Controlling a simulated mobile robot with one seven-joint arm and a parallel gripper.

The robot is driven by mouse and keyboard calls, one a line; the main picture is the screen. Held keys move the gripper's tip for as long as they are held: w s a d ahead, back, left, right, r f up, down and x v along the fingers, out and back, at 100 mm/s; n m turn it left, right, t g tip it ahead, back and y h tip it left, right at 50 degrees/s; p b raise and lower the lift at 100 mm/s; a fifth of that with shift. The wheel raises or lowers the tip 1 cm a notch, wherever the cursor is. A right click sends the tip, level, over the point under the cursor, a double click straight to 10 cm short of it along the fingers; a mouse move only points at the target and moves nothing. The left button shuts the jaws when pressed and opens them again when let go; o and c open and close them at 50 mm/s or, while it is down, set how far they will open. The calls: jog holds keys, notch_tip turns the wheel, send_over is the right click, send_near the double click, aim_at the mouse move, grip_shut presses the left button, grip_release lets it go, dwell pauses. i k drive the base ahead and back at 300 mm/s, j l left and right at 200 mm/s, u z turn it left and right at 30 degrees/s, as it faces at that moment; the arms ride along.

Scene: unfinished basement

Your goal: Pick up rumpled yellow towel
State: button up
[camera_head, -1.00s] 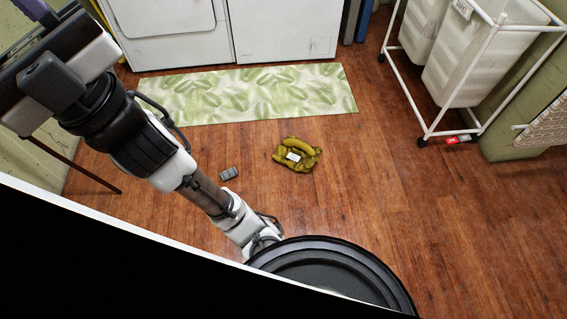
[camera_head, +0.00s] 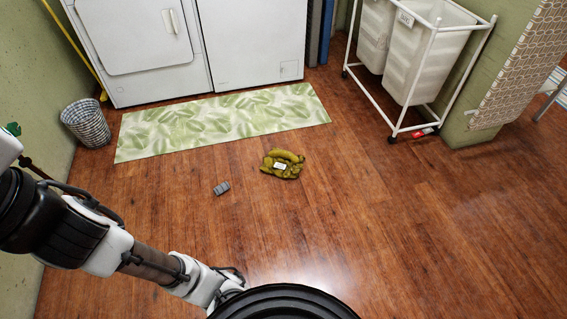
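The rumpled yellow towel (camera_head: 285,158) lies in a small heap on the wooden floor, in front of the leaf-patterned mat. A small white item (camera_head: 279,166) shows on the towel; I cannot tell what it is. My arm comes in from the left edge and reaches down to the bottom middle, well short of the towel. My gripper's fingers do not show.
A small grey object (camera_head: 221,188) lies on the floor left of the towel. The green leaf mat (camera_head: 222,121) lies before two white appliances (camera_head: 140,40). A wheeled hamper (camera_head: 415,65) stands at the upper right, a basket (camera_head: 87,124) at the left. Floor right of the towel is clear.

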aim_at(282, 163)
jog(key=i+l+u, duration=0.15)
jog(key=u, duration=0.35)
jog(key=i+l+u, duration=0.15)
jog(key=u, duration=0.35)
jog(key=i+l+u, duration=0.15)
jog(key=l, duration=0.2)
jog(key=l+u, duration=0.15)
jog(key=l, duration=0.15)
jog(key=i+l+u, duration=0.15)
jog(key=l, duration=0.2)
jog(key=i+l, duration=0.15)
jog(key=l, duration=0.55)
jog(key=i+l+u, duration=0.15)
jog(key=l, duration=1.25)
jog(key=i+l, duration=0.4)
jog(key=l, duration=0.15)
jog(key=i, duration=0.2)
